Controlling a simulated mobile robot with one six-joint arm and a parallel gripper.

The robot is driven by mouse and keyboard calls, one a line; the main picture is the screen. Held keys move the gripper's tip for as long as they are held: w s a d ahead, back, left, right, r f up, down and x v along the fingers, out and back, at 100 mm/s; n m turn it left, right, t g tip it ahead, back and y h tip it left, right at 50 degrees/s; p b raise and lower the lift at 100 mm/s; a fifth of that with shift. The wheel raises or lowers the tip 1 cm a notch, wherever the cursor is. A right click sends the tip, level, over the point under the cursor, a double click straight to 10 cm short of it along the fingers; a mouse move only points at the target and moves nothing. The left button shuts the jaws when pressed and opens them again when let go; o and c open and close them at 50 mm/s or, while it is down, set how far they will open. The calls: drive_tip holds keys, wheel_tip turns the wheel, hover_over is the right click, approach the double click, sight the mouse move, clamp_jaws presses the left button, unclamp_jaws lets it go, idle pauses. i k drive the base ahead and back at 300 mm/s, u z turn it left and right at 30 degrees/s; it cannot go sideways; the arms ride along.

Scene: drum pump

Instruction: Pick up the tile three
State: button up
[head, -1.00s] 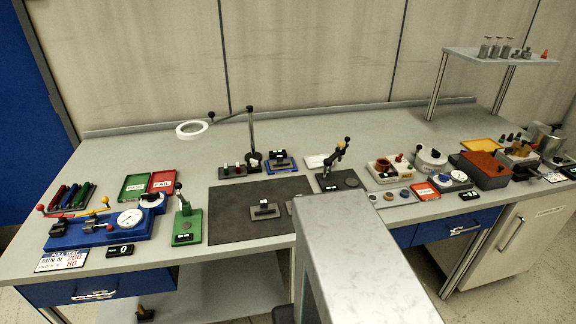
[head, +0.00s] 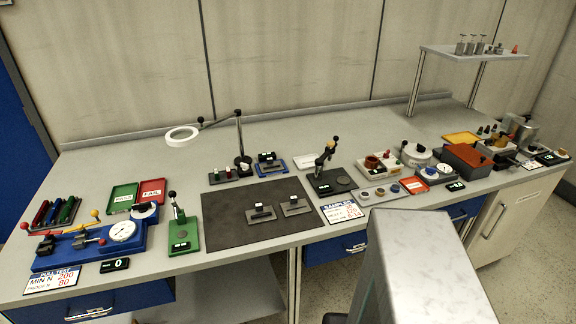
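Two small grey plates lie on the dark mat (head: 226,236). The left plate (head: 262,214) and the right plate (head: 296,207) each carry a dark upright piece with a small white label. The labels are too small to read, so I cannot tell which thing is tile three. My gripper is not in view. A large pale grey part of my own body fills the lower right, in front of the bench.
Left of the mat stand a green press (head: 182,236) and a blue gauge fixture (head: 88,246). A magnifier lamp (head: 182,136), a black lever press (head: 331,181) and a "SAMPLES" card (head: 341,211) surround it. Green (head: 122,198) and red (head: 152,191) trays lie left. The mat's front is clear.

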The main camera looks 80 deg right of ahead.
sight(271, 167)
drive_tip(key=z, duration=0.15)
drive_tip(key=k, duration=0.25)
drive_tip(key=z, duration=2.5)
drive_tip(key=i, duration=0.5)
